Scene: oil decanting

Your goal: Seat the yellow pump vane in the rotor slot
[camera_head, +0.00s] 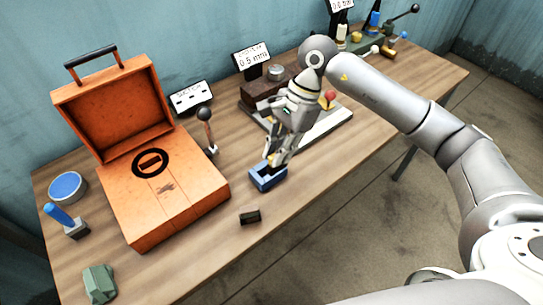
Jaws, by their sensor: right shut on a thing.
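My right gripper (270,163) reaches down from the right arm to a small blue block (268,179) with a dark top, near the middle of the table. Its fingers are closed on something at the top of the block. The fingers hide this thing, and I cannot make out its colour or shape. I cannot clearly pick out the yellow pump vane or the rotor slot. A small yellow patch (326,104) shows under a red ball, behind the gripper, partly covered by the arm. My left gripper is not in view.
An open orange case (190,195) with a black ring on it stands left. A black-knobbed lever (207,130) stands between case and gripper. A small dark block (250,215) lies near the front edge. Bare wood surrounds the blue block.

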